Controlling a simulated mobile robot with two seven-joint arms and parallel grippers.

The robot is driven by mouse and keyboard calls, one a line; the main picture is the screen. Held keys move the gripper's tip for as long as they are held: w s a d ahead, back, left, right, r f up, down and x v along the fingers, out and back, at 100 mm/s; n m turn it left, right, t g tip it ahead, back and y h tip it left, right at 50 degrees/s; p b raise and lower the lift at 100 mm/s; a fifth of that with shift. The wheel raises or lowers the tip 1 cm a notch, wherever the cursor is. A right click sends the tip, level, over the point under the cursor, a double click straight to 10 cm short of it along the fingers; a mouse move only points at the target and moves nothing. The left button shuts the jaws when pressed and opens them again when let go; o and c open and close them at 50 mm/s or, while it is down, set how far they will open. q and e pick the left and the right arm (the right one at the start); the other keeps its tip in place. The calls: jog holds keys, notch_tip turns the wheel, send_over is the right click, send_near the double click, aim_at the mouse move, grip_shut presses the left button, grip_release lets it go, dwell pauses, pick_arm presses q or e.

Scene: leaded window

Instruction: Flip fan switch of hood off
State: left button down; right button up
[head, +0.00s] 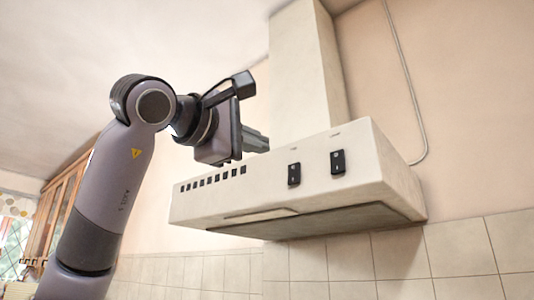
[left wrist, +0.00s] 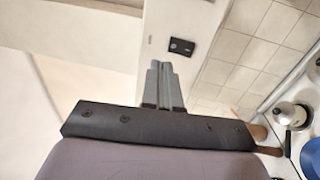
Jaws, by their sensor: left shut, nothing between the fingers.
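The cream range hood (head: 230,207) hangs on the wall, with two black rocker switches on its front face. One is the left switch (head: 294,174), the other the right switch (head: 338,162). Their labels are too small to read, so I cannot tell which is the fan switch. My left gripper (head: 257,142) is shut and empty, up at the hood's front, left of both switches in the head view. In the left wrist view, the shut fingers (left wrist: 161,66) point towards one black switch (left wrist: 182,46), which lies a little beyond the tips and to the right. My right gripper is not in view.
A row of small dark vent slots (head: 212,179) lies left of the switches. A chimney duct (head: 305,65) rises above the hood. A wooden cabinet (head: 62,200) stands at the far left. A kettle (left wrist: 292,115) is below at the right in the wrist view.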

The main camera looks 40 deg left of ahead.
pick_arm(q)
jog(key=s, duration=0.6)
jog(key=shift+d+r+b, duration=0.25)
jog(key=shift+r+b, duration=0.05)
